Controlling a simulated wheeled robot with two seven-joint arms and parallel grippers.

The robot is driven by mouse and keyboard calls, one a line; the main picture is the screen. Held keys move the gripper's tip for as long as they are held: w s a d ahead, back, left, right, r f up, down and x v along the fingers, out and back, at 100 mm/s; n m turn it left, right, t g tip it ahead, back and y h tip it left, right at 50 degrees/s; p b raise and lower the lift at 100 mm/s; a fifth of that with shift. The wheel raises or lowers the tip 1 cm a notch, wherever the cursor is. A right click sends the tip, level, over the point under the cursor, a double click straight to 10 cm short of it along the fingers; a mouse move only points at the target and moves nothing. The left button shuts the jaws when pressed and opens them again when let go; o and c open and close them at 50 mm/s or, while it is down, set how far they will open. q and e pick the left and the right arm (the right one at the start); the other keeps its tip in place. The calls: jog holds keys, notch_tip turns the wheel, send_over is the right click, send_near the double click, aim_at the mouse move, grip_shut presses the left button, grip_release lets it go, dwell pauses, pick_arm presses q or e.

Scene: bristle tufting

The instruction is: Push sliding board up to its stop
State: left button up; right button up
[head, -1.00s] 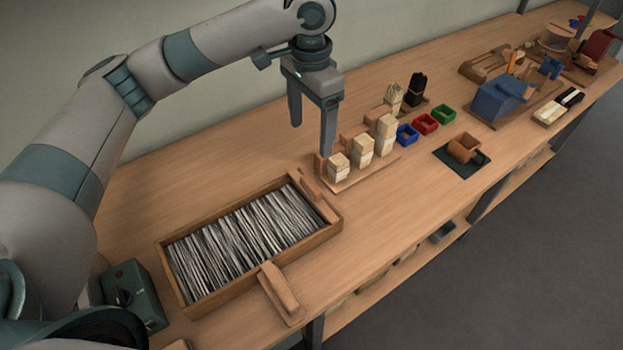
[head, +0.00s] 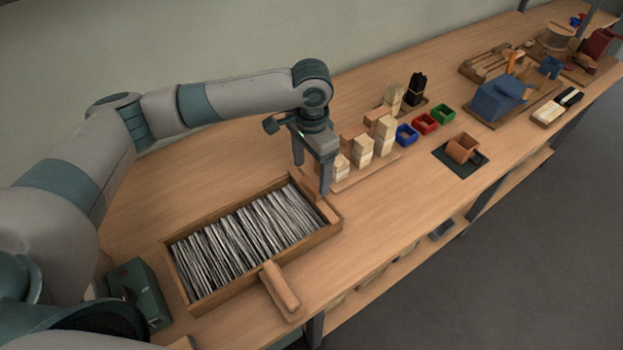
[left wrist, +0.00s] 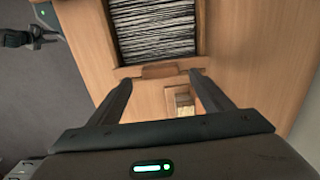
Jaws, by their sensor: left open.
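A wooden box (head: 335,229) holds a packed row of grey-white strips. The sliding board appears to be the wooden piece (head: 327,212) across the box's right end; it also shows in the left wrist view (left wrist: 160,70), just beyond the strips. My left gripper (head: 312,180) is open and points down at that end. In the left wrist view its fingertips (left wrist: 160,82) lie either side of the wooden piece; I cannot tell whether they touch it. A dark shape that looks like my right gripper (left wrist: 20,38) shows small over the floor.
Stepped light blocks (head: 362,158) stand close behind my left gripper. Blue (head: 406,135), red and green trays sit further right. A wooden grip on a flat plate (head: 281,288) lies at the box's front. A green control box (head: 138,290) stands to the left.

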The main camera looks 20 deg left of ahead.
aim_at(311, 184)
pick_arm(q)
jog(key=shift+f+p, duration=0.35)
jog(key=shift+f, duration=2.1)
jog(key=c, duration=1.5)
